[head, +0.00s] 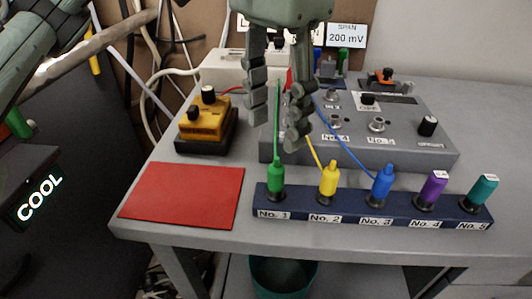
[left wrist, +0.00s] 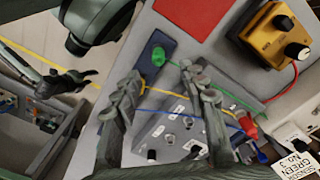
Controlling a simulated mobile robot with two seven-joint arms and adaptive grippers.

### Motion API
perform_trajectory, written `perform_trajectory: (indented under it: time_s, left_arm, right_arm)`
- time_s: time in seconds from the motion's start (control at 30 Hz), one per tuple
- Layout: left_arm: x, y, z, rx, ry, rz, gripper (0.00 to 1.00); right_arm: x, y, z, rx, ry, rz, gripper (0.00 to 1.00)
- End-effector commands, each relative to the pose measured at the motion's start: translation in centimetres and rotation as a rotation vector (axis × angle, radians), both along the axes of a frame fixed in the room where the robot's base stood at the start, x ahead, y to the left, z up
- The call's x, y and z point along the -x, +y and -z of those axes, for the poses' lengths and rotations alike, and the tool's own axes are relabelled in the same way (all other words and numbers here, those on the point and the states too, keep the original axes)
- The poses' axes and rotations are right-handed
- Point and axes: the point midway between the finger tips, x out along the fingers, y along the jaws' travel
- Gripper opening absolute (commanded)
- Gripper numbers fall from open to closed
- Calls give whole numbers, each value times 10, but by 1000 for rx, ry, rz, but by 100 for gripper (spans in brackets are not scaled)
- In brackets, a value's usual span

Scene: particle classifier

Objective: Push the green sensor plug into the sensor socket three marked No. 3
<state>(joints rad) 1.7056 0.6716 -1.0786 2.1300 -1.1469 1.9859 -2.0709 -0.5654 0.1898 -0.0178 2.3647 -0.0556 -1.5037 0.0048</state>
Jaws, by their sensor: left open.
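The green sensor plug (head: 276,180) stands upright in the No. 1 place of a dark blue holder (head: 335,206), its green cable rising behind it. In the left wrist view the green plug (left wrist: 158,57) sits beyond the fingertips. My left gripper (head: 273,132) is open and empty, pointing down above and behind the plug, without visible contact. Its fingers also show in the left wrist view (left wrist: 165,82). The grey sensor box (head: 425,150) stands behind the holder with several round sockets. I cannot make out which socket is No. 3.
Yellow (head: 328,182), blue (head: 382,185), purple (head: 431,190) and teal (head: 483,190) plugs stand beside the green one. A red mat (head: 185,195) and yellow device (head: 207,120) are at left. Cables cross behind the holder. A white label (left wrist: 296,165) reads sensor green No. 3.

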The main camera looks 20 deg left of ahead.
Motion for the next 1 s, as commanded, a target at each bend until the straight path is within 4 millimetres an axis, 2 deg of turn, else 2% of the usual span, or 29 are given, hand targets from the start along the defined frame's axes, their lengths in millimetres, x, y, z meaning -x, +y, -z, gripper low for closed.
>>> perform_trajectory:
  time_s: [0.4, 0.6, 0.87, 0.9, 1.0]
  left_arm:
    - [1, -1, 46, -3, 2, 0, 42]
    - [1, -2, 73, -1, 2, -1, 42]
    - [1, -3, 78, 1, 0, 0, 42]
    - [1, -3, 78, 1, 0, 0, 41]
    - [1, -3, 77, 1, 0, 0, 29]
  right_arm:
    - [2, 0, -6, 1, -3, 0, 40]
    - [2, -1, 3, 1, 5, 0, 40]
    - [0, -1, 2, 0, 3, 1, 40]
    - [-1, -1, 2, 1, 0, 0, 40]
    - [-4, -1, -1, 1, -6, 0, 40]
